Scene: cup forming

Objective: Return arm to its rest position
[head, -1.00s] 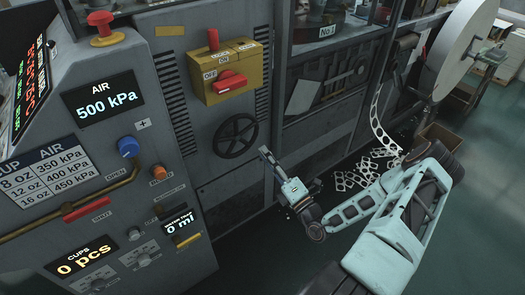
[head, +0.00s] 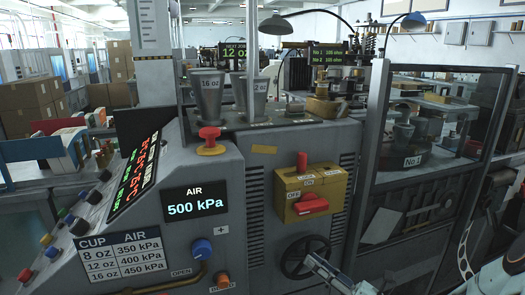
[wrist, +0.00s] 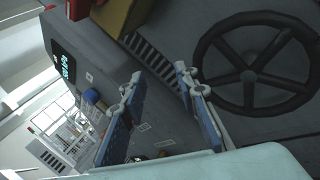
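My gripper (wrist: 160,88) is in the wrist view with its two blue-padded fingers apart and nothing between them. In the head view, my gripper (head: 318,266) shows only in part at the bottom edge, beside the black handwheel (head: 304,257) on the machine front. The handwheel is also in the wrist view (wrist: 250,85), to the right of the fingers. Most of my arm is below the head picture; a pale piece of it shows at the bottom right.
The control panel (head: 192,165) stands left, reading AIR 500 kPa. A yellow switch box (head: 310,190) with red levers sticks out above the handwheel. Metal cups (head: 208,95) marked 16 oz and 12 oz stand on top. A glazed guard (head: 440,130) is at right.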

